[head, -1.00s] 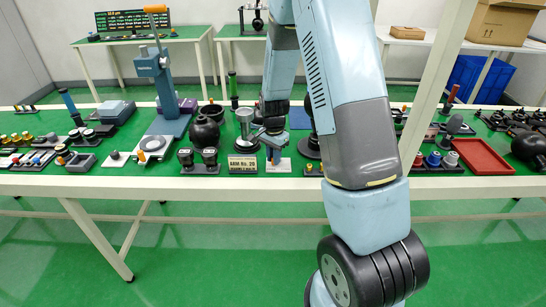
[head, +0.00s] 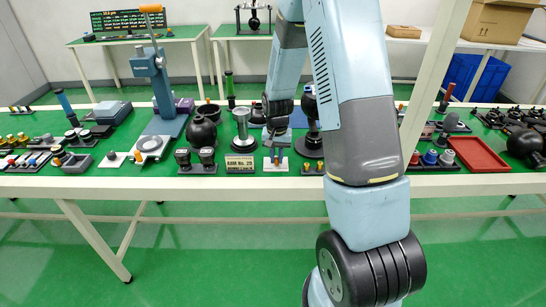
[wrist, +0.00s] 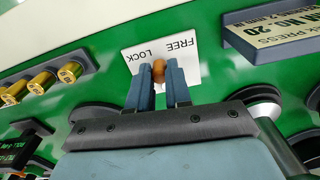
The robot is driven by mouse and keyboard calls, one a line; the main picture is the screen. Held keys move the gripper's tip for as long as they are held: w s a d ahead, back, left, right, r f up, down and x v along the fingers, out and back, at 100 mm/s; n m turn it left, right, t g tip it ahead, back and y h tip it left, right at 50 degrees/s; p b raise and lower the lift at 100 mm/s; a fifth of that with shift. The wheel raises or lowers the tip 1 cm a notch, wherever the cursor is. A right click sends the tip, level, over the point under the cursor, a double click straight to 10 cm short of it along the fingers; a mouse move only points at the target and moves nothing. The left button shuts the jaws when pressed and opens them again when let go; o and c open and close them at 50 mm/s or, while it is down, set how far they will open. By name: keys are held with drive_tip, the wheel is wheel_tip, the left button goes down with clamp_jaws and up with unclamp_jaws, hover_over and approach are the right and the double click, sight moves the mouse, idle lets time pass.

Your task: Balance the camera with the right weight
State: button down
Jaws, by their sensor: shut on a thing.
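My gripper (wrist: 157,88) is shut on a small orange-brown knob (wrist: 158,71). The knob stands over a white card (wrist: 170,52) printed FREE and LOCK. In the head view my gripper (head: 277,138) points down over this card (head: 276,164) at the table's front edge. Several gold cylinders (wrist: 42,81) sit in a dark rack at the left of the wrist view. A dark round device on a stand (head: 312,104) is behind and right of my gripper, partly hidden by my arm. I cannot tell whether it is the camera.
A sign plate (head: 240,164) and a dark block with two cups (head: 196,161) stand left of the card. A silver pedestal (head: 243,130) and a black round vessel (head: 201,133) are behind. A blue press (head: 160,90) rises farther left. A red tray (head: 478,153) lies right.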

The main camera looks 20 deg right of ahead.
drive_tip(key=n, duration=0.1)
drive_tip(key=d+n, duration=0.1)
drive_tip(key=n, duration=0.2)
drive_tip(key=shift+d+n, duration=0.3)
drive_tip(key=shift+n, duration=0.1)
idle(0.4)
drive_tip(key=c, duration=1.1)
unclamp_jaws()
drive_tip(key=shift+o, duration=0.2)
wheel_tip(320, 180, up, 14)
drive_tip(key=shift+f, duration=0.15)
